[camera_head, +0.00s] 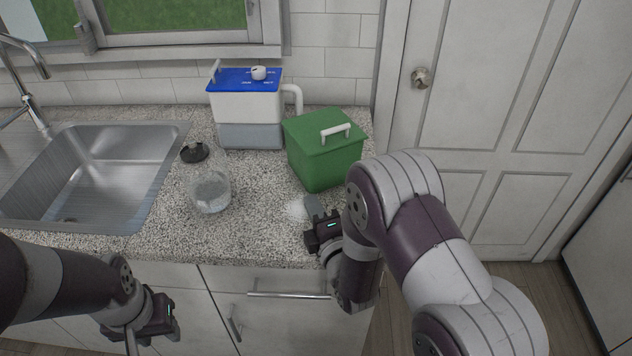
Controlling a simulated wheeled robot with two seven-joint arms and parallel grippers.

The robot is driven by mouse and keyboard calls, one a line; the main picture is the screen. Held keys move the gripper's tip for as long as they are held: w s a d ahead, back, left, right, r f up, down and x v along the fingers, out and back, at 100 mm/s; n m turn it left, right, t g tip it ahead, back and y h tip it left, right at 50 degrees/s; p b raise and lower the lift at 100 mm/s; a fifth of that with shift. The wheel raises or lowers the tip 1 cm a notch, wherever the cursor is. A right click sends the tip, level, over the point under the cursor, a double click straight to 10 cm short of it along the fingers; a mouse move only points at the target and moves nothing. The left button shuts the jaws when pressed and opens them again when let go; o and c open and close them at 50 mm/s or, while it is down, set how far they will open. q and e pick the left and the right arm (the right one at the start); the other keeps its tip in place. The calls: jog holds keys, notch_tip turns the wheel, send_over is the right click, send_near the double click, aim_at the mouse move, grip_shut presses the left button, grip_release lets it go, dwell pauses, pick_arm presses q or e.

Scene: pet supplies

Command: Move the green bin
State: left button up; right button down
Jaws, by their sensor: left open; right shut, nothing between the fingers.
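The green bin (314,165) stands upright on the speckled counter near its right end. Its green lid has a white handle (336,131) on top. My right gripper (314,207) is shut and empty, just in front of the bin at counter height and apart from the handle. My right arm covers the area to the right of the bin's lower front. My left gripper (172,318) is open and empty, low in front of the cabinet and away from the bin.
A white container with a blue lid (249,108) stands behind and left of the bin. The steel sink (90,175) is further left. Counter (262,235) in front is mostly clear.

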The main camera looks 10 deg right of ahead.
aim_at(310, 175)
jog(key=w, duration=0.3)
jog(key=shift+w+a+r, duration=0.15)
jog(key=shift+w+a, duration=0.15)
jog(key=shift+a, duration=0.05)
jog(key=shift+w+d+p, duration=0.45)
jog(key=shift+w+d, duration=0.5)
jog(key=shift+w, duration=0.05)
jog(key=shift+w+d, duration=0.35)
jog(key=shift+w, duration=0.05)
